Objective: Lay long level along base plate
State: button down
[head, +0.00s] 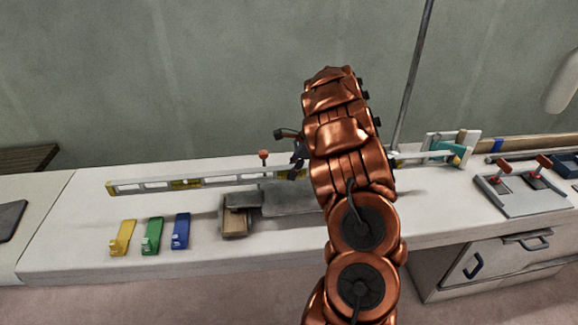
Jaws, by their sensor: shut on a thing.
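A long pale level (215,181) with yellow vial sections runs across the bench, its left end low near the yellow clamp-like piece and its right part passing behind my copper arm. My gripper (298,160) shows only as a dark bit beside the arm, at the level's middle; it is shut on the level. The fingertips are mostly hidden. A flat grey plate (288,199), seemingly the base plate, lies on the bench just in front of the level, partly covered by my arm. I cannot tell whether the level touches it or hangs above.
Yellow (123,238), green (152,236) and blue (181,231) pieces stand at the bench's front left. A small wooden box (235,222) sits beside the plate. A red-knobbed post (263,157) rises behind the level. A panel with red-handled levers (520,190) is at right.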

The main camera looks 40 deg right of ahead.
jog(key=shift+s+d+f, duration=0.25)
jog(key=shift+d+f, duration=0.05)
jog(key=shift+f, duration=0.1)
jog(key=shift+f+b, duration=0.65)
jog(key=shift+b, duration=0.05)
jog(key=shift+f, duration=1)
jog(key=c, duration=0.9)
grip_release()
jog(key=shift+f, duration=0.1)
jog(key=v, duration=1.2)
